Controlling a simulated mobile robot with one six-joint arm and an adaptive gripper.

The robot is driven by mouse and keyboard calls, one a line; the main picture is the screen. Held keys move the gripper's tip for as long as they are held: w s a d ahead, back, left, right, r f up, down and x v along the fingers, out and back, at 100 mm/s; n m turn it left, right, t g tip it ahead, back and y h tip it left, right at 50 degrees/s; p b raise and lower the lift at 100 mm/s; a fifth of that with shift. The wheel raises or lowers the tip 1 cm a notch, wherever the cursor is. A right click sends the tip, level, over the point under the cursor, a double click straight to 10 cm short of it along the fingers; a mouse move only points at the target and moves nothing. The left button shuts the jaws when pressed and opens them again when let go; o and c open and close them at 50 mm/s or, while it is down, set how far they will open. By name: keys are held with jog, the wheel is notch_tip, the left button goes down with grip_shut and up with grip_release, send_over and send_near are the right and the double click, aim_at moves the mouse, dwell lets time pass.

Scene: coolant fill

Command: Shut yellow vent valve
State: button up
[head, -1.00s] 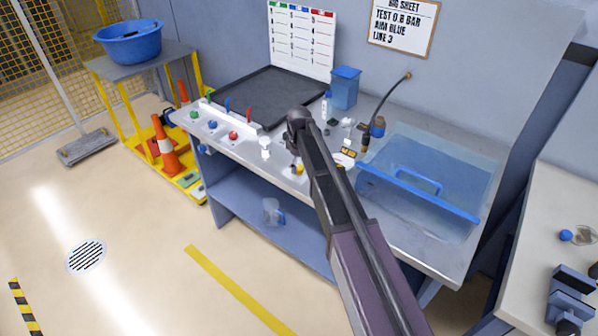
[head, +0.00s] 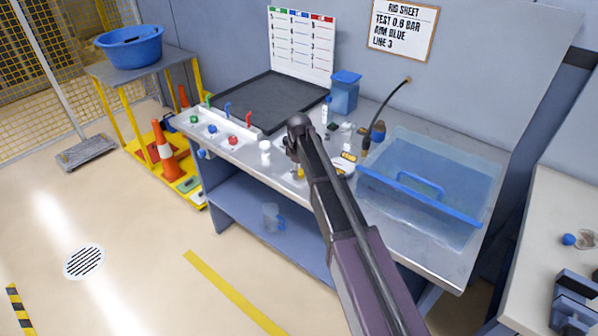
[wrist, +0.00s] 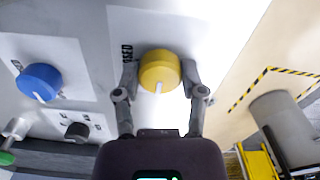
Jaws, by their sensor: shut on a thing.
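The yellow vent valve (wrist: 160,72) is a round yellow knob with a white pointer mark, on a pale plate in the wrist view. My gripper (wrist: 160,84) has one finger on each side of the knob and is shut on it. The pointer mark points down in the picture, toward my palm. A printed label beside the knob is partly covered by the left finger. In the head view my arm hides most of the valve; a bit of yellow (head: 300,172) shows below my wrist.
A blue knob (wrist: 39,83) and a black knob (wrist: 77,132) sit left in the wrist view. In the head view, a clear blue tank (head: 430,175) stands right of my arm. A black tray (head: 270,98) lies behind.

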jog(key=shift+m, duration=0.4)
jog(key=m, duration=0.3)
jog(key=shift+m, duration=0.3)
jog(key=m, duration=0.4)
jog(key=shift+m, duration=0.3)
jog(key=m, duration=0.4)
jog(key=shift+s+m, duration=0.1)
jog(key=shift+m, duration=2)
jog(key=o, duration=1.1)
jog(key=shift+o, duration=0.2)
